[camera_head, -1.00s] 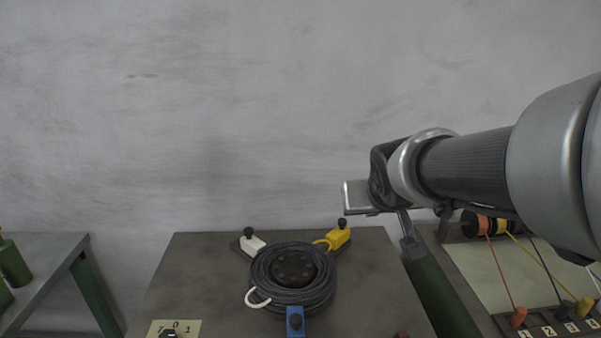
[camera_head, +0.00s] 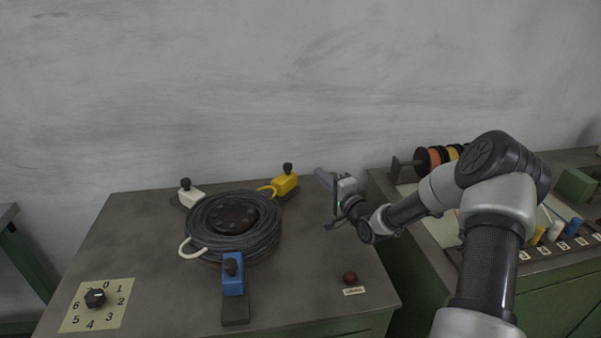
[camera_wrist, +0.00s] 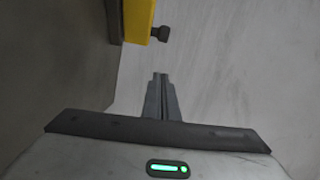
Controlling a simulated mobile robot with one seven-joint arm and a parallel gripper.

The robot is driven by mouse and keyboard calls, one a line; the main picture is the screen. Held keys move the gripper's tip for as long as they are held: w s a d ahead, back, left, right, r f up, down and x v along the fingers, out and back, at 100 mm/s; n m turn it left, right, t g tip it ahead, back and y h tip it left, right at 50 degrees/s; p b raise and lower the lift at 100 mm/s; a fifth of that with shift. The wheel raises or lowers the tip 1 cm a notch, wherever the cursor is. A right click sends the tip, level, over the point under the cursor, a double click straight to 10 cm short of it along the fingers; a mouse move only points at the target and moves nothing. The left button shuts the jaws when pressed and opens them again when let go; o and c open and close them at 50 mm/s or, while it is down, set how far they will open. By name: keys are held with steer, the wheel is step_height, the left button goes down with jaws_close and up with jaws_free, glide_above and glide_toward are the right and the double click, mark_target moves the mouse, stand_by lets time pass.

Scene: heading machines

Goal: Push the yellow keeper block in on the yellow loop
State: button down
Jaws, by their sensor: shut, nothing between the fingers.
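The yellow keeper block (camera_head: 285,183) with a black knob sits at the back right of the black coil on the bench. The yellow loop (camera_head: 266,188) shows at its left side, by the coil's edge. In the wrist view the yellow block (camera_wrist: 138,20) is at the top, with its dark knob pointing right. My gripper (camera_head: 321,174) is to the right of the block, apart from it and above the bench. In the wrist view my gripper's fingers (camera_wrist: 160,76) are together and empty, below the block in the picture. The loop is not visible there.
The black coil (camera_head: 262,238) surrounds a dark hub. A white block (camera_head: 190,197), a white loop (camera_head: 190,249) and a blue block (camera_head: 232,277) stand around it. A numbered dial (camera_head: 96,298) and a red button (camera_head: 350,278) are nearer the front. Spools stand on the right bench.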

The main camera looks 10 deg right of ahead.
mark_target(284, 178)
steer(key=w+a, duration=0.6)
steer(key=w, duration=0.1)
stand_by(0.6)
steer(key=shift+w+f, duration=0.1)
steer(key=s+a+b, duration=0.1)
steer(key=s+a, duration=0.3)
steer(key=shift+a, duration=0.1)
steer(key=shift+s, duration=0.15)
